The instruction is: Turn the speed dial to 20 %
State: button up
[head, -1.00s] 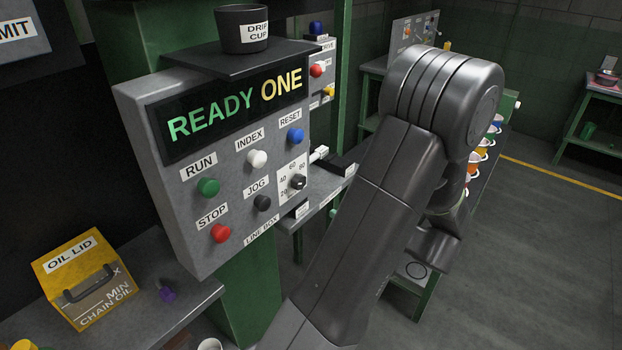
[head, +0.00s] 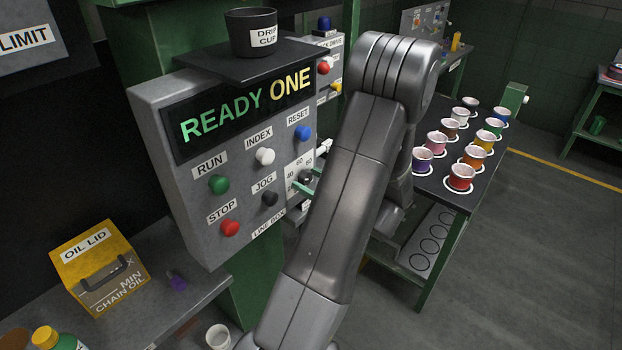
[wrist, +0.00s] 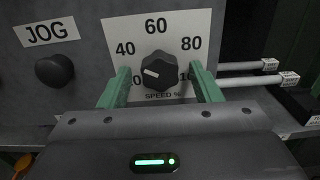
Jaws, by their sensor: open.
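The speed dial (wrist: 159,68) is a black knob on a white scale plate (wrist: 157,20) marked 40, 60 and 80. Its white mark points left; the scale there is hidden behind my left finger. The right-hand number is partly hidden by the other finger. My gripper (wrist: 160,72) is open, with one green finger on each side of the dial and a gap visible on both sides. In the head view the dial (head: 306,178) shows beside a green finger, and my arm covers part of the view there.
The black JOG button (wrist: 54,70) is left of the dial. White rods (wrist: 245,75) stick out on the right. The panel (head: 150,115) also has RUN, STOP, INDEX and RESET buttons and a READY ONE display. A drip cup (head: 252,32) stands on the shelf above.

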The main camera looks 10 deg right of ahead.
jog(key=c, duration=1)
jog(key=shift+f+b, duration=0.15)
jog(key=shift+b, duration=0.4)
jog(key=n+b, duration=0.2)
jog(key=b, duration=0.1)
jog(key=shift+f, duration=0.15)
jog(key=n+b, duration=0.3)
jog(key=b, duration=0.2)
jog(key=shift+w+n, duration=0.1)
jog(key=shift+n, duration=0.3)
jog(key=n+b, duration=0.4)
jog(key=b, duration=0.2)
jog(key=n+b, duration=0.2)
jog(key=b, duration=0.1)
jog(key=shift+r, duration=0.35)
